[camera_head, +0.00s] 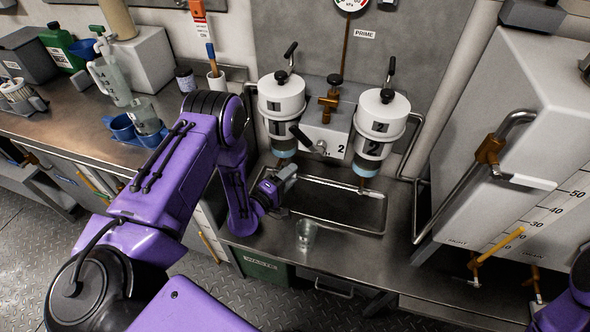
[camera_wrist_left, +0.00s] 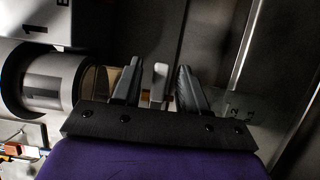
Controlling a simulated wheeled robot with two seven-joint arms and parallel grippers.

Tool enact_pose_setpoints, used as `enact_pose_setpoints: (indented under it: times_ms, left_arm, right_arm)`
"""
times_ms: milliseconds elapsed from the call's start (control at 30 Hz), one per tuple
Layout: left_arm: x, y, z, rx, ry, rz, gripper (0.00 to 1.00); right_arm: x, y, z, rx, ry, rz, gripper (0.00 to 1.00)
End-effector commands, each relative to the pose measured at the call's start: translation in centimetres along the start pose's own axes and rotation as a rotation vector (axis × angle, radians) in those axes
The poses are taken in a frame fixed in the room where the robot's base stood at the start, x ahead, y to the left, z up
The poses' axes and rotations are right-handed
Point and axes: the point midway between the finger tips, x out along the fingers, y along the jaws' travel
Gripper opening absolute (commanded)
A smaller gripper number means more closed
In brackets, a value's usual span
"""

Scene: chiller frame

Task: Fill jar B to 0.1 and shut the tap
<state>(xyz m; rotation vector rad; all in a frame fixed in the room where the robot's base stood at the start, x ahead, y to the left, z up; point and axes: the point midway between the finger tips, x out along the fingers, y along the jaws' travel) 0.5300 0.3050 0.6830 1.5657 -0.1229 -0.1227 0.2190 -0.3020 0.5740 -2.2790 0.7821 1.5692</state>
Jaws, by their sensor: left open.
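My left gripper (camera_head: 284,183) is just below canister 1 (camera_head: 282,102), over the left end of the sink tray. In the left wrist view its two fingers (camera_wrist_left: 157,88) are apart. A small pale upright piece (camera_wrist_left: 160,78), perhaps a tap lever, shows between them; I cannot tell whether they touch it. A clear jar (camera_head: 306,235) stands on the counter in front of the tray; I cannot read a letter or level on it. Faint scale marks (camera_wrist_left: 236,108) show right of the fingers in the wrist view. My right gripper is out of view.
Canister 2 (camera_head: 378,125) hangs at the right of the sink tray (camera_head: 340,222). A white tank (camera_head: 530,130) with a scale and brass fittings stands at the right.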

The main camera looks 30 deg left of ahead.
Motion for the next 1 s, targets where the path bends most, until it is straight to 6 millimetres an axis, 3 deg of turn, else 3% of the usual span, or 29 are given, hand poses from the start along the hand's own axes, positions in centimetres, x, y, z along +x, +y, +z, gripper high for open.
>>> enact_pose_setpoints:
  times_ms: [200,467,600,1000]
  left_arm:
    - [2.5,0.0,0.1,0.002,-0.002,-0.001,0.43]
    - [2.6,-0.1,0.0,0.001,0.000,-0.001,0.43]
    - [2.6,-0.1,0.0,0.002,0.000,-0.001,0.00]
    - [2.6,0.2,-0.1,-0.055,0.002,0.023,0.00]
  right_arm:
    - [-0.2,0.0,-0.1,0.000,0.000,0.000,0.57]
    - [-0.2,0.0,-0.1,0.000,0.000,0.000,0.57]
    - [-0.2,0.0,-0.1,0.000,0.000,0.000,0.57]
    - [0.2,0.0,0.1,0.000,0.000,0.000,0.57]
